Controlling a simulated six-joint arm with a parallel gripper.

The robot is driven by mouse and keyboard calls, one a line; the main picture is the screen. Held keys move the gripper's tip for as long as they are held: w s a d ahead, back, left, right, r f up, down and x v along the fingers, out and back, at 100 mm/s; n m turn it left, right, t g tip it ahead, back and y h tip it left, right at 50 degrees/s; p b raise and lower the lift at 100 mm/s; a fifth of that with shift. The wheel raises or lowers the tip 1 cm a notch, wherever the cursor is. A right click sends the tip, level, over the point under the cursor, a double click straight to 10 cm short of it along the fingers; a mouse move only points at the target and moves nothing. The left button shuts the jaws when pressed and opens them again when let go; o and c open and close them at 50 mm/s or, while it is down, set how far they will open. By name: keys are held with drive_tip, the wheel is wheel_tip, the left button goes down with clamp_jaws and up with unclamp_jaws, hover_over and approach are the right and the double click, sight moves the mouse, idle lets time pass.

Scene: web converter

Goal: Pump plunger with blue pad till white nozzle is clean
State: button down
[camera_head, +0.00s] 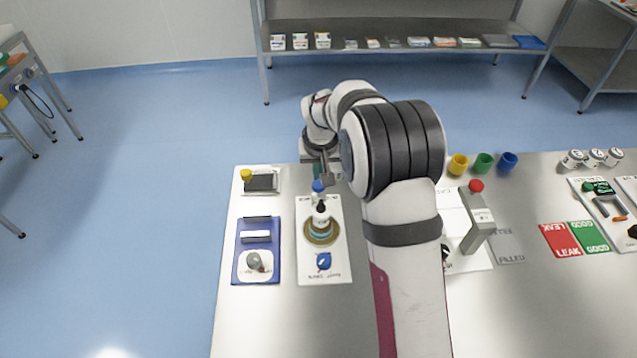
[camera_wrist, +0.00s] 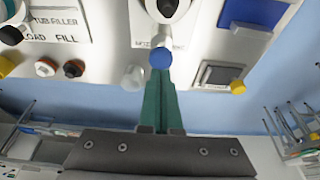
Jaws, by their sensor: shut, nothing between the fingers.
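The blue pad (camera_head: 318,186) tops an upright plunger device with a round brass-and-teal base (camera_head: 321,232) on a white labelled mat. A small black part and a white part sit below the pad. My gripper (camera_head: 319,177) is shut and empty, its green fingertips close above the pad. In the wrist view, my green fingers (camera_wrist: 160,80) end right at the blue pad (camera_wrist: 160,55); I cannot tell whether they touch it. A white part (camera_wrist: 164,40) shows just beyond the pad. It may be the nozzle; its cleanness is too small to judge.
A blue tray (camera_head: 243,270) lies left of the mat, with a dark pad and yellow knob (camera_head: 246,175) behind it. A grey stand with a red button (camera_head: 476,186) and several coloured cups are right of my arm. A translucent white piece (camera_wrist: 133,77) is left of my fingers.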

sight(319, 186)
wheel_tip(319, 186, up, 6)
idle(0.5)
drive_tip(key=s+d+r+m+g, duration=0.1)
drive_tip(key=s+r, duration=0.2)
drive_tip(key=s, duration=0.6)
drive_tip(key=s+d+r+m+g, duration=0.1)
drive_tip(key=s+d+r+m, duration=0.15)
drive_tip(key=s, duration=0.55)
drive_tip(key=s+a+f+m+g+y, duration=0.1)
drive_tip(key=s+m, duration=0.1)
drive_tip(key=s, duration=2)
drive_tip(key=shift+f+g+y, duration=0.3)
drive_tip(key=shift+f+y, duration=0.05)
drive_tip(key=shift+y, duration=0.05)
